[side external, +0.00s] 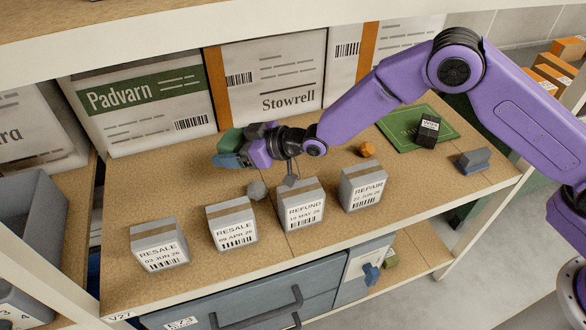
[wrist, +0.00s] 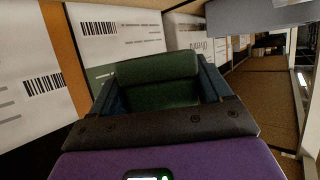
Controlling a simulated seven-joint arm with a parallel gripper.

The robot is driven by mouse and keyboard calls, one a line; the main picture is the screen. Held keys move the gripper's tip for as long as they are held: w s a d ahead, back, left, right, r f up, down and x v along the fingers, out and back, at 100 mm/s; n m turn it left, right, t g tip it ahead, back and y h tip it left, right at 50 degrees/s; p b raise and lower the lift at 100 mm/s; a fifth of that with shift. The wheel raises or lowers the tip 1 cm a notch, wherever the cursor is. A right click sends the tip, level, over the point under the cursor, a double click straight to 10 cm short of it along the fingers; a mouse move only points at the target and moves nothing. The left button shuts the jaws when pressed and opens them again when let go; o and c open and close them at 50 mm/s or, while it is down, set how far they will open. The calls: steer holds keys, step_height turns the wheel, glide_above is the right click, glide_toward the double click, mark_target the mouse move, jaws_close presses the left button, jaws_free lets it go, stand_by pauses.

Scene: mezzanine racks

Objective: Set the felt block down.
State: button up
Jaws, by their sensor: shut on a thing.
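My gripper (side external: 229,152) is at the left-middle of the wooden shelf board (side external: 150,195), in front of the big white cartons. It is shut on a green block, which I take as the felt block (side external: 230,139). In the wrist view the green felt block (wrist: 158,72) sits between the dark blue fingers of my gripper (wrist: 158,88). Its underside is hidden, so I cannot tell whether it touches the board or hangs just above it.
Labelled grey boxes (side external: 160,245) line the front edge, with a grey lump (side external: 257,190) behind them. An orange lump (side external: 367,150), a green mat (side external: 400,125) bearing a small black box (side external: 428,130), and a grey-blue block (side external: 473,160) lie right. Bare board shows left of my gripper.

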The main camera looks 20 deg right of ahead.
steer(key=w+d+f+n+g+y, duration=0.1)
steer(key=w+d+n+g, duration=0.15)
steer(key=d, duration=0.45)
steer(key=w+d+f+n+g+y, duration=0.1)
steer(key=w+d, duration=0.2)
steer(key=d, duration=0.5)
steer(key=shift+d+f, duration=0.2)
steer(key=shift+f, duration=2.45)
steer(key=shift+d+f, duration=0.2)
steer(key=shift+f, duration=2.45)
steer(key=shift+s+f, duration=0.1)
steer(key=shift+f, duration=0.4)
